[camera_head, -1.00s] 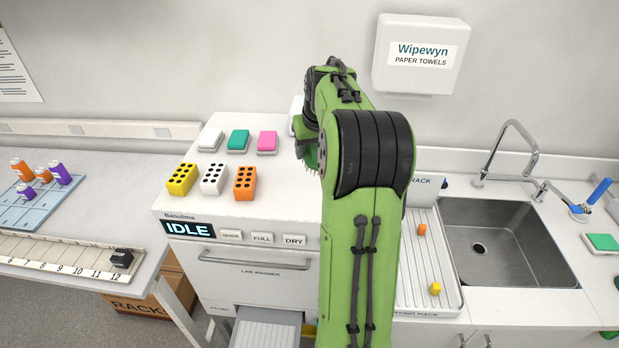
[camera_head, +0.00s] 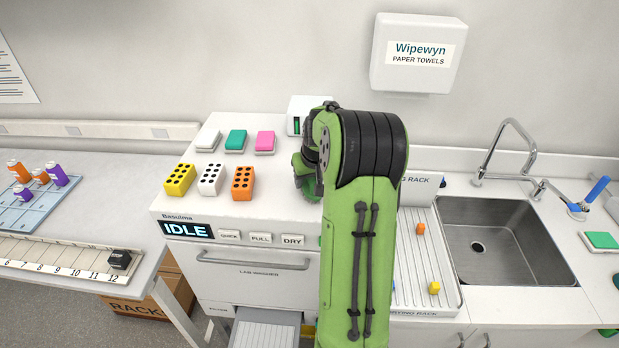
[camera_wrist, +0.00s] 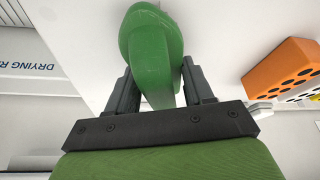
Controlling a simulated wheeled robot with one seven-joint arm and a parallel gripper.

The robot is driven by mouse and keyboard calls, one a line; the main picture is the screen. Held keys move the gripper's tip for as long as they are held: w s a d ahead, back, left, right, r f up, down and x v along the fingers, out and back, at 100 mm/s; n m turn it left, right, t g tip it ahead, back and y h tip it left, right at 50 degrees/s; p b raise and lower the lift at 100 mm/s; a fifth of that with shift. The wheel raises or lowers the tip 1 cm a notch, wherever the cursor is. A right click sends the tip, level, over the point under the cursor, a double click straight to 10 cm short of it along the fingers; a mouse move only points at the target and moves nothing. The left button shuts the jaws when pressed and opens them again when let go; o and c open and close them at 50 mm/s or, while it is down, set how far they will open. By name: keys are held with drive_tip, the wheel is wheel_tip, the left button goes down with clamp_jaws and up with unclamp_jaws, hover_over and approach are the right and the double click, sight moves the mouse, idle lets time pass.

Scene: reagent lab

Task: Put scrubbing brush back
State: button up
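The green scrubbing brush (camera_wrist: 150,45) is between the two dark fingers of my gripper (camera_wrist: 160,82) in the wrist view. My gripper is shut on it. In the head view the brush (camera_head: 304,176) shows only partly, low over the right part of the washer top, with my arm covering the rest. I cannot tell whether it touches the surface. A white box with a dark green slot (camera_head: 307,109) stands just behind it on the washer top.
The lab washer (camera_head: 258,258) top holds white, green and pink blocks and yellow, white and orange (camera_head: 243,182) racks, left of the brush. The drying rack (camera_head: 448,270), sink (camera_head: 490,240) and a blue-handled item (camera_head: 597,191) lie to the right. A towel dispenser (camera_head: 418,55) hangs above.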

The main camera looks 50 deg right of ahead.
drive_tip(key=o, duration=0.4)
drive_tip(key=shift+f, duration=0.1)
drive_tip(key=shift+o, duration=0.2)
